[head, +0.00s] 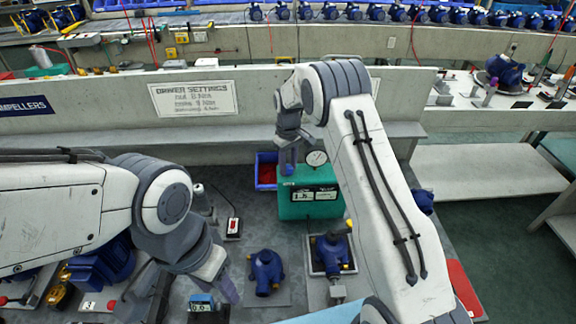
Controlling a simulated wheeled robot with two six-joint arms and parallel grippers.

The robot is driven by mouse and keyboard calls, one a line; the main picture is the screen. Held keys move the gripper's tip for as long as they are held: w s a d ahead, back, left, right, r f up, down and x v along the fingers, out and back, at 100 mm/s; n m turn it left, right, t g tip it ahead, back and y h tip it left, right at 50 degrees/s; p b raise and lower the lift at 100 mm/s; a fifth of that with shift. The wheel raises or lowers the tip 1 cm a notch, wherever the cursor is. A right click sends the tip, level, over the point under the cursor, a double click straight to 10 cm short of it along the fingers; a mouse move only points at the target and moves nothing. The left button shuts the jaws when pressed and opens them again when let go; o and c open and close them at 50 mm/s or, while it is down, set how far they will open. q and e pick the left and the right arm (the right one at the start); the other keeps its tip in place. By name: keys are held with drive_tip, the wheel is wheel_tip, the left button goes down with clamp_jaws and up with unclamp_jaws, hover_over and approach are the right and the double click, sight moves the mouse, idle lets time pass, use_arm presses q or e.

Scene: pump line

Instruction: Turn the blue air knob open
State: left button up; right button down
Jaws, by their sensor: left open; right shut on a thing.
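A green box (310,198) with a round pressure gauge (317,158) on top and a small display on its front stands against the back wall of the bench. My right gripper (288,162) reaches over to the box's top left corner, fingers pointing down, beside the gauge. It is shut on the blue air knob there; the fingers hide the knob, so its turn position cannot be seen. My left gripper (184,298) is open and empty, low over the front left of the bench.
Blue pump bodies (266,270) (331,253) stand on the bench in front of the green box. A blue bin (266,167) with red parts is beside the box. A small blue display device (202,303) lies near my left gripper. A red pad (464,286) is at the right.

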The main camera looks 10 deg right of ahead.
sight(288, 168)
drive_tip(key=shift+w+r+n, duration=0.1)
drive_tip(key=shift+n, duration=0.5)
drive_tip(key=shift+c, duration=2.3)
unclamp_jaws()
wheel_tip(288, 168, up, 10)
drive_tip(key=b, duration=0.2)
drive_tip(key=shift+r, duration=0.25)
